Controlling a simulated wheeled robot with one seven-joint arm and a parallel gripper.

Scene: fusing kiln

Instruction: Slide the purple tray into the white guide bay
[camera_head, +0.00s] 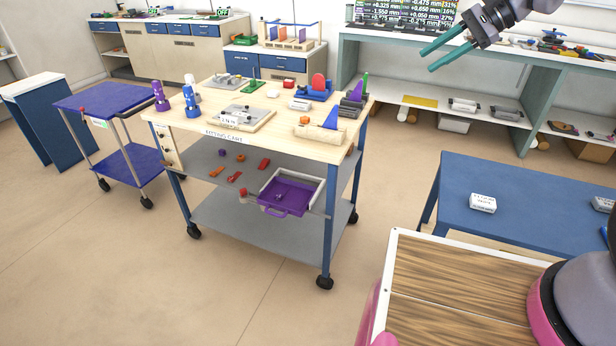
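The purple tray (286,205) is on the middle shelf of the fitting cart, partly inside the white guide bay (319,193). Its front end with a purple handle juts out of the bay toward the lower left. A small grey item lies in the tray. The bay's white walls show at the right and back; the cart's top partly shades them. My gripper (428,61) is high at the upper right, far from the tray. Its two teal fingers are apart, with nothing visible between them.
The fitting cart (240,148) carries several parts and fixtures on top; red and orange pieces (234,177) lie left of the tray. A purple-blue cart (95,98) stands left, a blue table (525,200) right. The floor in front is clear.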

